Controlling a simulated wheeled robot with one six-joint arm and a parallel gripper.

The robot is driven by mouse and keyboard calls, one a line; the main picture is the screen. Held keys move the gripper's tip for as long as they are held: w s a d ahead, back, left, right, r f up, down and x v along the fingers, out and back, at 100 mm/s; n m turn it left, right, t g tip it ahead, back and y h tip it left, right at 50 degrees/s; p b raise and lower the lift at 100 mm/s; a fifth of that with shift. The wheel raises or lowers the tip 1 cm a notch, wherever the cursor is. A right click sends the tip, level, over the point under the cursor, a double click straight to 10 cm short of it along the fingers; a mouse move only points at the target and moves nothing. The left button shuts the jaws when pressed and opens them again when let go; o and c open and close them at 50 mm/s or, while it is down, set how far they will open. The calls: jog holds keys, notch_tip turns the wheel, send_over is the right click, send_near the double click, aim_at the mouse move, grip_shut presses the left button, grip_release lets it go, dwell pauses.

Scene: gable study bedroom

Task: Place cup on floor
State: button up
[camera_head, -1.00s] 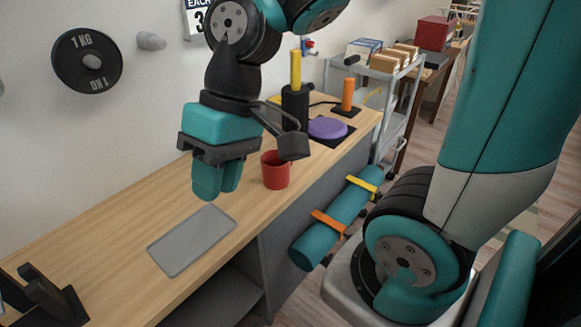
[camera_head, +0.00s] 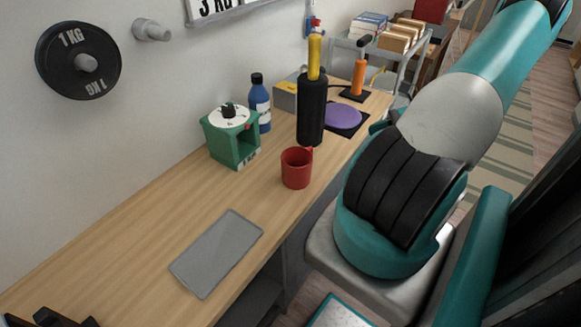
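A red cup (camera_head: 296,169) stands upright on the wooden desk (camera_head: 140,240), near its front edge. Its handle points to the back right. My gripper is out of the picture; only links of my arm show at the right. A strip of wooden floor (camera_head: 546,110) shows at the far right, partly covered by a striped rug (camera_head: 500,150).
A grey flat tablet-like plate (camera_head: 216,253) lies left of the cup. Behind the cup are a green box-shaped device (camera_head: 231,136), a blue bottle (camera_head: 259,102) and a black cylinder with a yellow handle (camera_head: 312,107). A purple disc (camera_head: 342,116) lies further back.

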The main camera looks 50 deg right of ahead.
send_near(301, 165)
jog(key=shift+w+a+f+p, duration=0.2)
jog(key=shift+w+a+f, duration=0.1)
jog(key=shift+w, duration=0.6)
jog(key=shift+w+a+f+p, duration=0.2)
jog(key=shift+w+f+p, duration=0.05)
jog(key=shift+w, duration=0.6)
jog(key=shift+w+a+f+p, duration=0.2)
jog(key=shift+w+a+f, duration=0.1)
jog(key=shift+w, duration=0.6)
jog(key=shift+d, duration=0.1)
jog(key=shift+c, duration=0.2)
grip_shut()
